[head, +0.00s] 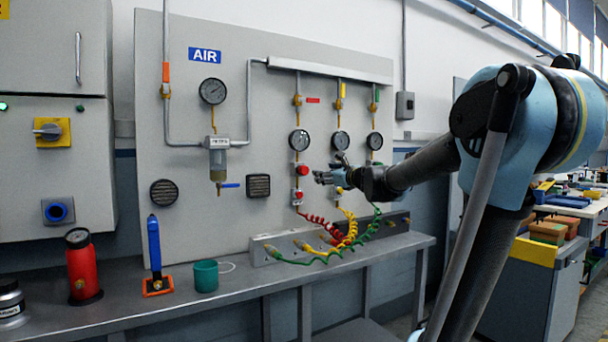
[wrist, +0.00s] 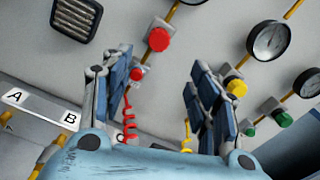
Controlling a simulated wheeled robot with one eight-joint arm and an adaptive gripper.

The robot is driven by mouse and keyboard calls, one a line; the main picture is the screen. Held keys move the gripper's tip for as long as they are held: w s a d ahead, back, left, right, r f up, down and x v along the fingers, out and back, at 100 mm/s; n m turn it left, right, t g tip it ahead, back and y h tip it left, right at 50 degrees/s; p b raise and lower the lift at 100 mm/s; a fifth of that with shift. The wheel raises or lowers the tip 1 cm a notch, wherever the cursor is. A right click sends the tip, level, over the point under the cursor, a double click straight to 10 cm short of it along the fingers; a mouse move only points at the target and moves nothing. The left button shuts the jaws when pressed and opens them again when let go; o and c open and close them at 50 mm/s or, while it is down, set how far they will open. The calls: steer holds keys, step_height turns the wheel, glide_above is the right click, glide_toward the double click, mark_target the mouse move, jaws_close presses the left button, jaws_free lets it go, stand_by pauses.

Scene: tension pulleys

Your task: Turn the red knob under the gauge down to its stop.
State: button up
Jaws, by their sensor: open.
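The round red knob (head: 303,171) sits on the panel just under the left of three gauges (head: 299,140). My gripper (head: 325,178) is just right of the knob in the head view.
A yellow knob (wrist: 237,88) and a green knob (wrist: 282,118) are on the neighbouring lines to the right. Coiled red, yellow and green hoses (head: 348,238) hang below. A bench (head: 230,293) holds a red bottle (head: 82,268) and a green cup (head: 206,276).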

mark_target(305, 170)
steer(key=x, duration=1.6)
steer(key=shift+w+a, duration=0.2)
steer(key=c, duration=1.1)
